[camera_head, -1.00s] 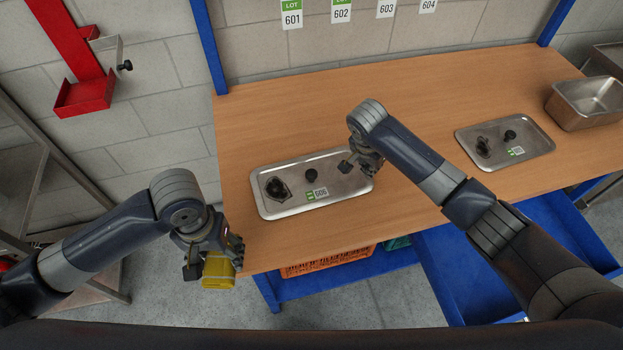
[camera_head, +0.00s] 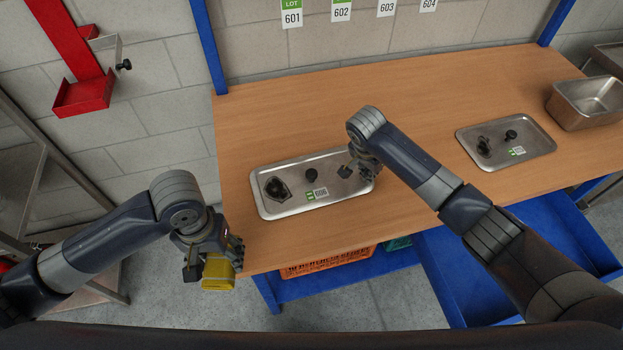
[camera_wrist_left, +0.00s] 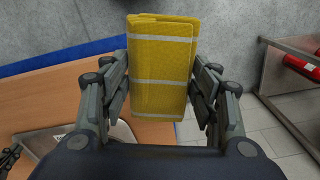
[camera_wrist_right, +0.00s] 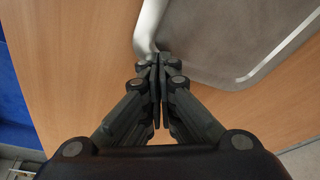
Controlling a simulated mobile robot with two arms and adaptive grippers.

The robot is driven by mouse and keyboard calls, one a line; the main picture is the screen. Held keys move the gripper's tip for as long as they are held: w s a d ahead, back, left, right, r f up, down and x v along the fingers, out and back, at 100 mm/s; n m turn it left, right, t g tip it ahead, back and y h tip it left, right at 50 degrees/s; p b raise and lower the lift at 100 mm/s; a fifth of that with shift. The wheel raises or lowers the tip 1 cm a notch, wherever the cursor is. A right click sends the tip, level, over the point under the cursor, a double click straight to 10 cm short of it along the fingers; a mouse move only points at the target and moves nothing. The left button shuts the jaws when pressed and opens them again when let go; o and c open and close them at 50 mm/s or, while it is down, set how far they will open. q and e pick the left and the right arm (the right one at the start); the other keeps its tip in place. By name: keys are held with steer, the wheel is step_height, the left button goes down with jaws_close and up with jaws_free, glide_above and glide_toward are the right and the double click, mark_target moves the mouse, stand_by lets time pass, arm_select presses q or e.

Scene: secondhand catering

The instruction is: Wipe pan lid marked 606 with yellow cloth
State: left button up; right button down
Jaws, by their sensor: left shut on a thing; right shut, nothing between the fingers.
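The pan lid marked 606 (camera_head: 335,196) lies flat on the wooden bench, with a black knob and a dark fitting on it. Its corner shows in the right wrist view (camera_wrist_right: 225,45). The yellow cloth (camera_wrist_left: 160,70) is folded, with pale stripes. My left gripper (camera_head: 212,262) is shut on the cloth and holds it off the bench's front left corner, left of the lid. My right gripper (camera_wrist_right: 157,62) is shut and empty at the lid's right end, by its rim. I cannot tell whether it touches the rim.
A second lid (camera_head: 530,138) lies on the bench (camera_head: 420,100) to the right, beside a steel pan (camera_head: 590,104). An orange crate (camera_head: 325,262) and a blue shelf (camera_head: 440,275) are below. A red bracket (camera_head: 85,95) is on the wall. The bench behind the lids is clear.

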steer(key=shift+f, duration=0.2)
